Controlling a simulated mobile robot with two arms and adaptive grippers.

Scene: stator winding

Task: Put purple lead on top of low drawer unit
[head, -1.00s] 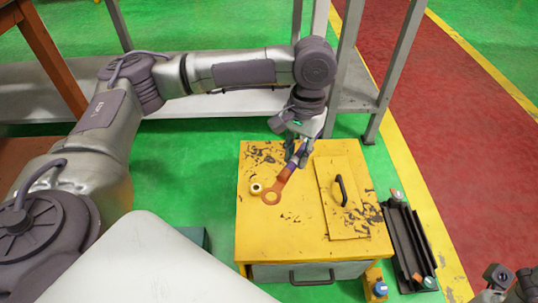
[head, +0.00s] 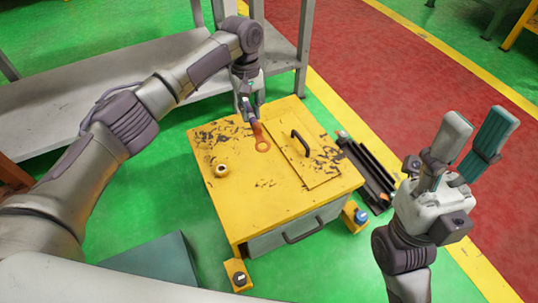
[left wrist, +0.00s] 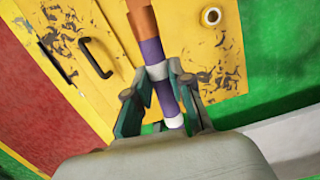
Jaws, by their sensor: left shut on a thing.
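The purple lead has a copper ring end (head: 261,137) and purple and white bands, which show clearly in the left wrist view (left wrist: 152,52). My left gripper (head: 250,108) is shut on its banded part. It holds the lead over the back part of the low yellow drawer unit's top (head: 232,200), the ring pointing toward the front. I cannot tell whether the ring touches the top. In the left wrist view the fingers (left wrist: 157,92) close on the lead from both sides. My right gripper (head: 479,130) is open and empty, right of the unit, fingers pointing up.
A raised panel with a black handle (head: 301,143) takes the right part. A black rail (head: 368,172) lies on the floor at right. A grey shelf (head: 110,80) stands behind at left.

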